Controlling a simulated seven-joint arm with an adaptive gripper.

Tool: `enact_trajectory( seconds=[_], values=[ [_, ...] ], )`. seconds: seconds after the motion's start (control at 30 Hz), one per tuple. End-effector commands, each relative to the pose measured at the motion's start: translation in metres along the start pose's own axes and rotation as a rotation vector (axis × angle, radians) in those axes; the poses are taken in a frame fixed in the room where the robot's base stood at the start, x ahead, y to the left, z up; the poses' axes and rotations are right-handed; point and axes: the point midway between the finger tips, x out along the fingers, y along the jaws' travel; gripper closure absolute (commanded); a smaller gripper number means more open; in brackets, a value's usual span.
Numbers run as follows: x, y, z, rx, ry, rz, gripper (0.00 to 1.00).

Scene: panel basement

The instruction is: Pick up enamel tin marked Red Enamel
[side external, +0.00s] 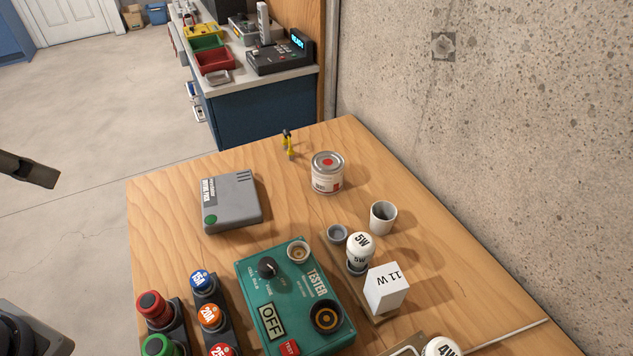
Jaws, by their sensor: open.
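The enamel tin (327,178) stands upright near the far right edge of the wooden table. It is a round metal can with a pale label, some red print and a red dot on its lid; the print is too small to read. Part of my gripper (30,170) shows as a dark finger-like piece at the left picture edge, well to the left of the tin and apart from it. Nothing is seen held.
A grey box (232,203) lies left, and a white cup (383,217) stands near on the right. A green tester (290,290), bulbs, a white box (386,289) and coloured fuses fill the front. A concrete wall rises right.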

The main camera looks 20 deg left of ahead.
Motion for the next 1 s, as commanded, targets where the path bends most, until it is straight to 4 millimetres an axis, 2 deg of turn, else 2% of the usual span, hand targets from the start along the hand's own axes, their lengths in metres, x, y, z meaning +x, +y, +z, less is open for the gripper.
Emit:
enact_trajectory(
  seconds=[0.03,0.3,0.6,0.67,0.77,0.87,0.9,1.0],
  values=[
    [0.000,0.000,0.000,0.000,0.000,0.000,0.29],
    [0.000,0.000,0.000,0.000,0.000,0.000,0.01],
    [0.000,0.000,0.000,0.000,0.001,0.000,0.00],
    [-0.003,-0.001,-0.005,0.001,0.017,-0.003,0.00],
    [-0.018,-0.001,-0.031,0.009,0.082,-0.011,0.00],
    [-0.032,0.005,-0.078,0.043,0.135,-0.016,0.00],
    [-0.035,0.010,-0.101,0.065,0.147,-0.013,0.00],
    [-0.031,0.031,-0.156,0.129,0.164,0.002,0.00]
  ],
)
